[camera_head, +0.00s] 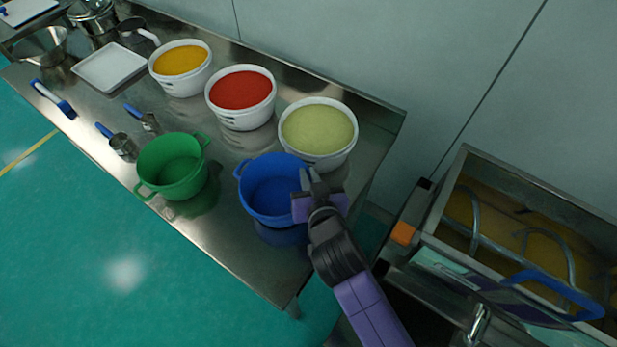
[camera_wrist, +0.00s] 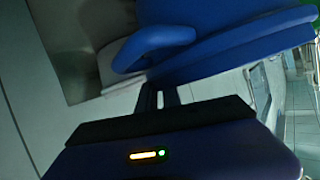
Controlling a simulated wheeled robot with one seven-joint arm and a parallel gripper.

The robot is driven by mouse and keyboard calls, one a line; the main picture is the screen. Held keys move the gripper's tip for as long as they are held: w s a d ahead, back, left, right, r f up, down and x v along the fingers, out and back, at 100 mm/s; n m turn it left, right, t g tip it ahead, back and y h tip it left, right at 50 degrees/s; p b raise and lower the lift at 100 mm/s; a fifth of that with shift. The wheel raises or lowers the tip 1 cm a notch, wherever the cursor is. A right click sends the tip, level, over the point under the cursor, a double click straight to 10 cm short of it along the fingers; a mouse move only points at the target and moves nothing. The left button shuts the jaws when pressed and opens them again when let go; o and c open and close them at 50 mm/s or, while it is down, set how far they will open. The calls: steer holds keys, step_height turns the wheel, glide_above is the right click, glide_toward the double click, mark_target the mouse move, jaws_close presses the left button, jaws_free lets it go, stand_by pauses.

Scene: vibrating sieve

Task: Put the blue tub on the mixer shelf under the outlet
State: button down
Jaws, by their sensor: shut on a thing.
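The blue tub (camera_head: 262,200) is upright at the front right part of the steel table, with a dark reflection below it. I cannot tell whether it touches the tabletop. My gripper (camera_head: 307,186) is shut on the tub's right side. In the wrist view the fingers (camera_wrist: 161,97) meet the blue tub (camera_wrist: 225,45) near its looped handle; the exact contact is partly hidden. The mixer (camera_head: 465,165) stands at the right, an open steel trough with curved bars and yellowish contents. A metal fitting (camera_head: 478,325) shows on its front. I cannot make out the shelf under the outlet.
A green tub (camera_head: 170,180) stands left of the blue one. White tubs of yellow-green (camera_head: 318,165), red (camera_head: 241,122) and orange (camera_head: 178,88) material line the back. The steel table (camera_head: 240,255) ends before the mixer, leaving a gap. A wall runs behind.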

steer(key=shift+f, duration=0.65)
steer(key=c, duration=1.5)
jaws_free()
steer(key=b+v, duration=0.1)
steer(key=v, duration=1.1)
steer(key=shift+b, duration=0.35)
steer(key=shift+d, duration=0.1)
